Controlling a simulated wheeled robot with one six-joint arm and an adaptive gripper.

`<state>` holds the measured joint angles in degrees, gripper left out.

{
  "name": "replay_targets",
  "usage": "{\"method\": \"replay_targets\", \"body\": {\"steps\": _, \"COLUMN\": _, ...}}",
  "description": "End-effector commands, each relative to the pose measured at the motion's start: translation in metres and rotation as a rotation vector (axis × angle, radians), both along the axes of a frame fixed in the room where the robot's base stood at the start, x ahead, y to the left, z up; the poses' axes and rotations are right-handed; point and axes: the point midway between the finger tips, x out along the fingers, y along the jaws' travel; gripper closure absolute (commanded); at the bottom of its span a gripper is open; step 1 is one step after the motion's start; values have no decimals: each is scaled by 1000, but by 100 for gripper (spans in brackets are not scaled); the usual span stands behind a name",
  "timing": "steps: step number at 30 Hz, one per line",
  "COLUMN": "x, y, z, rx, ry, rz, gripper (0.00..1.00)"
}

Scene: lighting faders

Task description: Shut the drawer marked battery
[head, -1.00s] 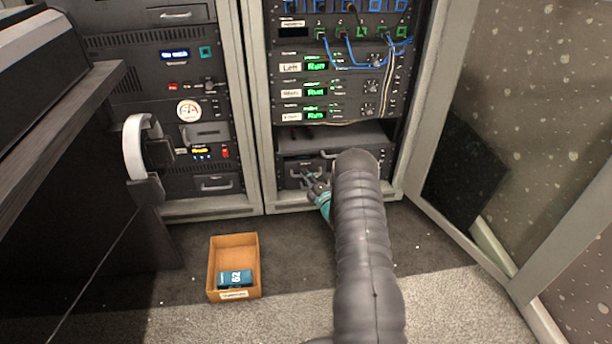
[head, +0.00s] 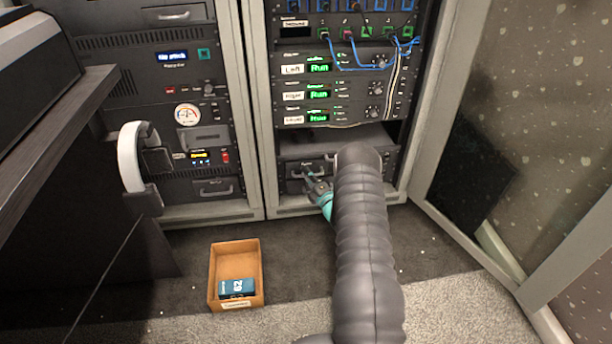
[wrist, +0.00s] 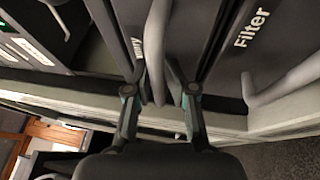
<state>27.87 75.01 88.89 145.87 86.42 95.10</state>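The low drawers (head: 291,168) sit at the foot of the right-hand rack in the head view, below an open shelf. Their labels are too small to read there. My gripper (head: 311,180) is in front of them, at a handle. In the wrist view my gripper (wrist: 157,75) has its two fingers apart, one on each side of a grey bar handle (wrist: 158,40). A finger partly hides the label (wrist: 137,48) beside that handle, so I cannot read it whole. A neighbouring drawer marked Filter (wrist: 225,55) has its own handle. I cannot tell how far the drawer stands out.
An open cardboard box (head: 236,262) with a dark blue packet in it lies on the floor. An open rack door (head: 505,150) stands at the right. A dark desk (head: 60,190) with white headphones (head: 131,155) is at the left. Blue cables hang higher on the rack.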

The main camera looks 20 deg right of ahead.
Motion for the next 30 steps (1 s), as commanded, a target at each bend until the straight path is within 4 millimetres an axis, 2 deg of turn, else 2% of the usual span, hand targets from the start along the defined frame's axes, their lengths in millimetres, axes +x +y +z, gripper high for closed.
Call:
{"method": "replay_targets", "body": {"steps": 4, "x": -5, "y": -3, "z": 0, "rx": 0, "ry": 0, "rz": -4, "gripper": 78}}
{"method": "replay_targets", "body": {"steps": 8, "x": -19, "y": -5, "z": -3, "rx": 2, "ry": 2, "rz": -5, "gripper": 78}}
{"method": "replay_targets", "body": {"steps": 21, "x": -97, "y": -10, "z": -17, "rx": 1, "ry": 1, "rz": 1, "gripper": 78}}
{"method": "replay_targets", "body": {"steps": 25, "x": -110, "y": -11, "z": -20, "rx": 0, "ry": 0, "rz": 3, "gripper": 78}}
{"method": "replay_targets", "body": {"steps": 30, "x": -116, "y": -11, "z": -20, "rx": 0, "ry": 0, "rz": 4, "gripper": 78}}
